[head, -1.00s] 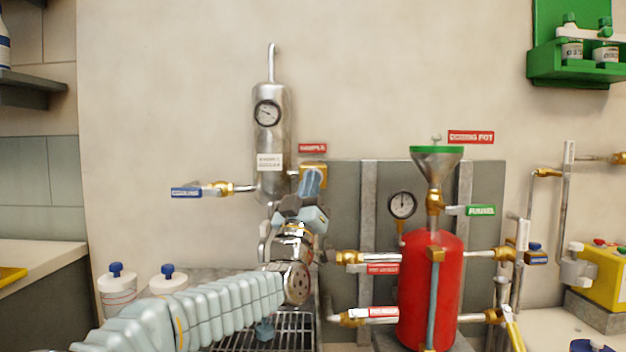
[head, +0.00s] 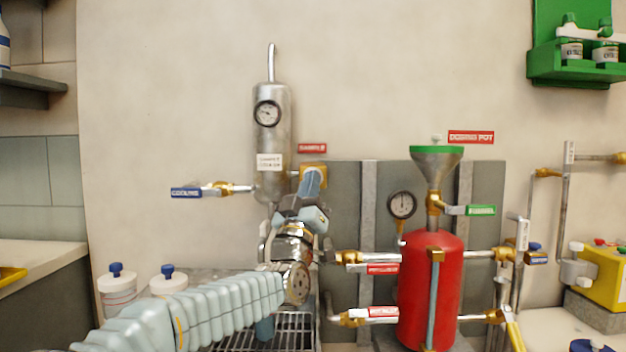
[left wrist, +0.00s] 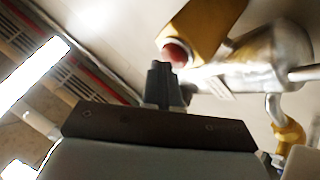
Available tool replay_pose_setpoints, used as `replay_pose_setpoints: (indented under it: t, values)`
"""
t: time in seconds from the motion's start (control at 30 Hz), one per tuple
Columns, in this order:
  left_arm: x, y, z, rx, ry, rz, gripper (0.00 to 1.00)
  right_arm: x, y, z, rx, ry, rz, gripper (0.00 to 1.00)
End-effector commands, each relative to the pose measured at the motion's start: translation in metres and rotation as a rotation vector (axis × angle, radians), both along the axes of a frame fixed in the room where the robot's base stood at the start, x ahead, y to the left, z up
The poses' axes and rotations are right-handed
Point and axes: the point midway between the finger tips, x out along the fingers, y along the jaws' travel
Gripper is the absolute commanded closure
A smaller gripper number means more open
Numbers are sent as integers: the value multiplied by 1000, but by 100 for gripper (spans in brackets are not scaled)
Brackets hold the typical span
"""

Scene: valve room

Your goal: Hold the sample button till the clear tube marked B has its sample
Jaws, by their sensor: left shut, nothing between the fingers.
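My left gripper (head: 313,182) is shut and empty, its fingertips raised at the brass sample button housing (head: 318,170) right of the steel sample cooler (head: 271,130). In the left wrist view, the red button face (left wrist: 177,53) shows in its brass housing (left wrist: 208,28). The shut fingertips (left wrist: 160,70) are just beside and below the button face; I cannot tell whether they touch it. The red sample label (head: 312,148) is above the housing. I cannot make out a clear tube marked B; my left arm covers the area below the cooler. My right gripper is not in view.
A cooling valve (head: 215,190) sticks out left of the cooler. The red dosing pot (head: 430,290) with its funnel (head: 436,165), gauge (head: 402,205) and valves stands at right. Two blue-capped bottles (head: 116,285) stand at left. A drain grate (head: 290,325) lies under my arm.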

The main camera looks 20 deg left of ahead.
Motion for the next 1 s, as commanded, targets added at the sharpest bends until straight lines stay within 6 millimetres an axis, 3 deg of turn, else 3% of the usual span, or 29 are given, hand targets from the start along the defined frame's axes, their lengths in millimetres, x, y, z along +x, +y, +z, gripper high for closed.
replay_pose_setpoints:
  t: [1.0]
  values:
    - [-22, -6, -2, -1, -1, 0, 100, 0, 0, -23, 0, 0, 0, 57]
